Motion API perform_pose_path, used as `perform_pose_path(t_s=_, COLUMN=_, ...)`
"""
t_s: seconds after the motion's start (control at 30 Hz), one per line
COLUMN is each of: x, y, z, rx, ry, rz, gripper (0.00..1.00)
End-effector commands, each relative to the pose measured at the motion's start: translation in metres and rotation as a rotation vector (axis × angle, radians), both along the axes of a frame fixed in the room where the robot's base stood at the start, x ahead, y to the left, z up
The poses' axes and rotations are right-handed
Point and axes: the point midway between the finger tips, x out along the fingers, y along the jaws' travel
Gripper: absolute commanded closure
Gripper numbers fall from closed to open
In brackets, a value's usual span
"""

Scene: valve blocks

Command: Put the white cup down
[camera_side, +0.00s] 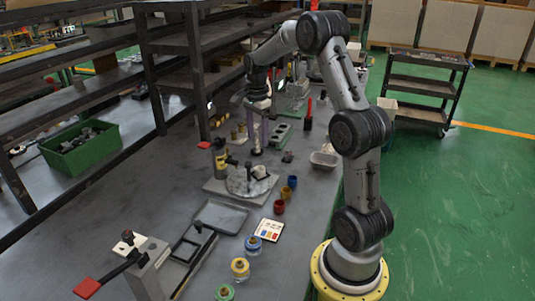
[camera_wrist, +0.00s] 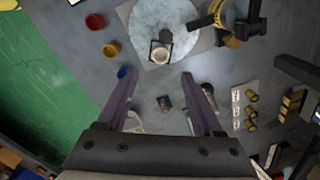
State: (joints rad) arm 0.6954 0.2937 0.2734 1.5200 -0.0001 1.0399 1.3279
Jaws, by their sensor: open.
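A small white object (camera_wrist: 160,49), which looks like the white cup, stands on a round grey disc (camera_wrist: 146,22) with a dark outline around it. In the side view the small white object (camera_side: 259,171) shows on the disc (camera_side: 241,185). My gripper (camera_wrist: 157,76) has its two purple fingers spread apart with nothing gripped. In the side view my gripper (camera_side: 257,147) hangs over the bench behind the disc. The white object lies beyond the fingertips, apart from them.
A red cup (camera_wrist: 95,21), a yellow cup (camera_wrist: 111,49) and a blue cup (camera_wrist: 122,72) stand beside the disc. A yellow and black clamp (camera_wrist: 228,20) stands at the disc's other side. A dark block (camera_wrist: 164,103) lies below my fingers. A clear tray (camera_side: 325,160) stands near the bench edge.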

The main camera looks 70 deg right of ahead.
Motion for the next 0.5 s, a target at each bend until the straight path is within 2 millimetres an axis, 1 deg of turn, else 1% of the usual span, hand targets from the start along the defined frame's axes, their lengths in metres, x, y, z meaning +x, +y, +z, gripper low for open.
perform_pose_path(t_s=0.03, x=0.002, y=0.015, z=0.014, rx=-0.015, ry=-0.018, rz=0.069, gripper=0.32)
perform_pose_path(t_s=0.07, x=0.001, y=0.026, z=0.022, rx=-0.024, ry=-0.028, rz=0.123, gripper=0.32)
perform_pose_path(t_s=0.13, x=-0.001, y=0.057, z=0.044, rx=-0.053, ry=-0.056, rz=0.281, gripper=0.32)
perform_pose_path(t_s=0.17, x=-0.004, y=0.072, z=0.054, rx=-0.067, ry=-0.068, rz=0.359, gripper=0.32)
perform_pose_path(t_s=0.2, x=-0.010, y=0.093, z=0.066, rx=-0.087, ry=-0.085, rz=0.468, gripper=0.32)
perform_pose_path(t_s=0.27, x=-0.020, y=0.123, z=0.081, rx=-0.120, ry=-0.112, rz=0.631, gripper=0.32)
perform_pose_path(t_s=0.3, x=-0.029, y=0.142, z=0.090, rx=-0.141, ry=-0.127, rz=0.740, gripper=0.32)
perform_pose_path(t_s=0.37, x=-0.044, y=0.169, z=0.100, rx=-0.177, ry=-0.152, rz=0.902, gripper=0.32)
perform_pose_path(t_s=0.4, x=-0.056, y=0.186, z=0.106, rx=-0.203, ry=-0.168, rz=1.008, gripper=0.32)
perform_pose_path(t_s=0.47, x=-0.074, y=0.209, z=0.111, rx=-0.242, ry=-0.190, rz=1.169, gripper=0.32)
perform_pose_path(t_s=0.5, x=-0.088, y=0.223, z=0.113, rx=-0.270, ry=-0.206, rz=1.275, gripper=0.32)
